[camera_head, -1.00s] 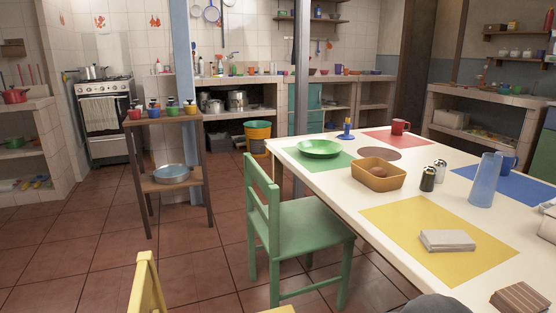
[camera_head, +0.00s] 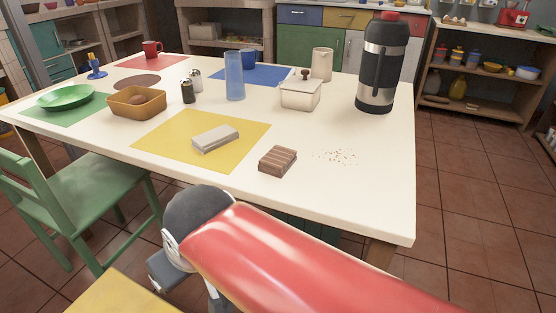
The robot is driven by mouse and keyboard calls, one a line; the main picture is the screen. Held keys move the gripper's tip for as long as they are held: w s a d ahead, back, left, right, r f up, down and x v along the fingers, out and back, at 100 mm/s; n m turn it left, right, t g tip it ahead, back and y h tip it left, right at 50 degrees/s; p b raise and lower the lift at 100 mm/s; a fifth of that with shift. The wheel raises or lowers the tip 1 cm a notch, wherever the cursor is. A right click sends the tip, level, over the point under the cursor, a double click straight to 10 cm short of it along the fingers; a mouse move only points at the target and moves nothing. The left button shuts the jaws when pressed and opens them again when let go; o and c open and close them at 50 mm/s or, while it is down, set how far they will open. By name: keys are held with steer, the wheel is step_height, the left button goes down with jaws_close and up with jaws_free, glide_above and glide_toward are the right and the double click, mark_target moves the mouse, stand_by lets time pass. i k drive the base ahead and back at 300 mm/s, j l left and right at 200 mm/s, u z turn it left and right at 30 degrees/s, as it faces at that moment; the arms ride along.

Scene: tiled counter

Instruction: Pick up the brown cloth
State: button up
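The brown cloth (camera_head: 277,160) lies folded in a small striped stack on the white table (camera_head: 330,190), near its front edge. It is just right of the yellow mat (camera_head: 175,153), and a folded pale grey cloth (camera_head: 215,138) lies on that mat. My red arm crosses the lower middle of the view, in front of the table edge and nearer than the cloth. Part of my gripper (camera_head: 175,275) shows dark grey at the arm's left end, below the table top and apart from the cloth. Its fingertips are not clear.
Dark crumbs (camera_head: 340,157) lie right of the brown cloth. A black flask (camera_head: 383,65), a white lidded box (camera_head: 300,94) and a blue glass (camera_head: 235,76) stand farther back. A green chair (camera_head: 85,205) and a yellow chair (camera_head: 115,292) are at the left and front.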

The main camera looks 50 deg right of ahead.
mark_target(277, 161)
steer(key=k+j+z, duration=0.1)
steer(key=z, duration=0.4)
steer(key=k+j+z, duration=0.15)
steer(key=z, duration=0.3)
steer(key=k+z, duration=0.2)
steer(key=z, duration=0.3)
steer(key=i+j, duration=0.1)
steer(key=i, duration=0.35)
